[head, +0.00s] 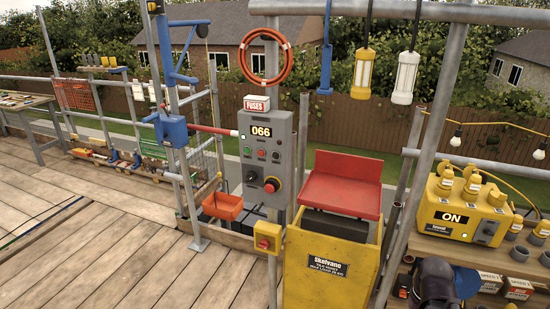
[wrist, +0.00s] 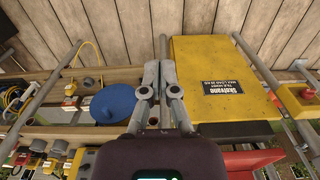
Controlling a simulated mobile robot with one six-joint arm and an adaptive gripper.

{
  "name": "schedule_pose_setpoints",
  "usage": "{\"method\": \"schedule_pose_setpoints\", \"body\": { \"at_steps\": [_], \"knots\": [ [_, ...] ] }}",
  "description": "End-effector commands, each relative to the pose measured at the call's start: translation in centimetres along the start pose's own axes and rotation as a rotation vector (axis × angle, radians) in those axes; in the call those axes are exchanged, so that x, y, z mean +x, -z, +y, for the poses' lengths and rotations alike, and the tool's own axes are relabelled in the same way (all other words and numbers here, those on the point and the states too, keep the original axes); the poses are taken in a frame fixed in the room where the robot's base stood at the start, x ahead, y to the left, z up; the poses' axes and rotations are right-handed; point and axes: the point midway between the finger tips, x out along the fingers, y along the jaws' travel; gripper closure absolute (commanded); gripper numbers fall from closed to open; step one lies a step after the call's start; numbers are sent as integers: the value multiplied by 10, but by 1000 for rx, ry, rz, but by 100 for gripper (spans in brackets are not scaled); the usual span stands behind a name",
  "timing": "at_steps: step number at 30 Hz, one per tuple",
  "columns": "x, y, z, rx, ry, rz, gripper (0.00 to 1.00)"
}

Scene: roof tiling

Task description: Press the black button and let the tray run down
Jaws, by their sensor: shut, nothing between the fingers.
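A grey control panel (head: 265,150) on a post shows 066, with a row of small buttons below the display. A green and a red button stand out; a darker button (head: 276,155) at the right of the row is too small to be sure of its colour. A black knob (head: 252,177) sits lower. A red tray (head: 340,185) rests at the top of the yellow Skelvane hoist cabinet (head: 330,268); the cabinet also shows in the wrist view (wrist: 225,65). My gripper (wrist: 161,75) is shut and empty beside the cabinet, away from the panel.
A red mushroom knob (head: 271,184) is on the panel; a yellow box with a red button (head: 267,238) is below. An orange bin (head: 222,206) hangs left. A yellow power box (head: 460,212) stands right. Scaffold poles surround the cabinet. The deck at left is clear.

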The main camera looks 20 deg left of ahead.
Motion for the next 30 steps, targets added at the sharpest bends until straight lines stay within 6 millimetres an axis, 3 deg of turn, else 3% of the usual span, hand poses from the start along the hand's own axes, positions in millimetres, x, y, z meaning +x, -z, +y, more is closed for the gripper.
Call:
{"method": "schedule_pose_setpoints", "body": {
  "at_steps": [11, 17, 23, 30],
  "knots": [
    [0, 0, 0, 0, 0, 1, 100],
    [0, 10, -5, -13, -7, 32, 100],
    [-1, 40, -19, -51, -27, 136, 100],
    [-10, 98, -55, -136, -57, 353, 100]
  ]
}}
